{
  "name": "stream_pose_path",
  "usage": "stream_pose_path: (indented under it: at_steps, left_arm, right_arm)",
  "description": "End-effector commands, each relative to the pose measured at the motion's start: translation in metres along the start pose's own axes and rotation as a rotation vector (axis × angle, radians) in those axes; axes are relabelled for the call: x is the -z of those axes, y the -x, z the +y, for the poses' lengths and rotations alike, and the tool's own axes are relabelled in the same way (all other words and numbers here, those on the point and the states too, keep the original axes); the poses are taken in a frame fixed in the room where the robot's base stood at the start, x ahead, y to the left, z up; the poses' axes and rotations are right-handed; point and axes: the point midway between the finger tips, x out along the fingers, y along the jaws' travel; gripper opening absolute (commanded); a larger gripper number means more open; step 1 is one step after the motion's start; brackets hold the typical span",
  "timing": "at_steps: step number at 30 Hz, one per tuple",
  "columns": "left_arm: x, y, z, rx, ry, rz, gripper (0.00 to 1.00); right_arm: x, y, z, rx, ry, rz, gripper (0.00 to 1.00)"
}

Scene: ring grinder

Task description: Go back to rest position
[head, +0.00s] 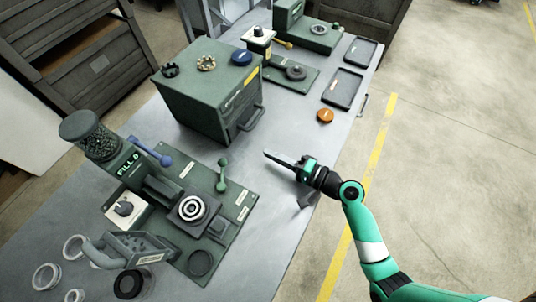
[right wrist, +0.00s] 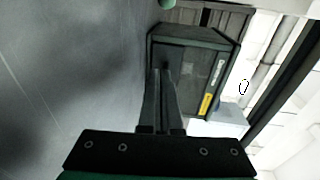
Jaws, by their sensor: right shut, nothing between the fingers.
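My right gripper (head: 281,158) is at the end of the green and black arm that comes in from the lower right in the head view. It hangs over the right part of the grey table (head: 290,240), pointing left, with its fingers together and nothing between them. In the right wrist view the closed fingers (right wrist: 161,75) reach up toward the dark green box (right wrist: 190,75). My left gripper does not show.
The green box (head: 205,95) with a handle stands beyond the gripper. A filling machine (head: 150,190) with levers is at the left, with several rings near the front. An orange disc (head: 325,116) and black trays (head: 343,88) lie toward the back right. Floor is clear at right.

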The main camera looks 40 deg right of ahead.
Motion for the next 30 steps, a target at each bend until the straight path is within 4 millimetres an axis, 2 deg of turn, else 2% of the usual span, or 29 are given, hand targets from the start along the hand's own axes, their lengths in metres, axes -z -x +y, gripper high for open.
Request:
stream_pose_path:
  at_steps: [17,20,23,26,27,29,30]
  left_arm:
    - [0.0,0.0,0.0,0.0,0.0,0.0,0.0]
    - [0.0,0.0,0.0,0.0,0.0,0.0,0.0]
    - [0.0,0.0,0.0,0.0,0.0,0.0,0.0]
    - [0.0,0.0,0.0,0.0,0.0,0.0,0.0]
    - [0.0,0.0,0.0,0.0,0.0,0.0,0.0]
    - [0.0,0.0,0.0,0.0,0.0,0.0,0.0]
    - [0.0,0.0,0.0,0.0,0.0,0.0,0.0]
  right_arm:
    - [0.0,0.0,0.0,0.0,0.0,-0.002,0.0]
    - [-0.008,-0.005,-0.006,0.008,0.009,-0.024,0.0]
    - [-0.019,-0.025,-0.042,0.067,0.063,-0.072,0.0]
    - [-0.036,-0.047,-0.112,0.179,0.181,-0.118,0.0]
    - [-0.045,-0.054,-0.146,0.229,0.253,-0.127,0.0]
    - [-0.059,-0.061,-0.199,0.307,0.38,-0.123,0.0]
    - [-0.069,-0.061,-0.234,0.359,0.471,-0.108,0.0]
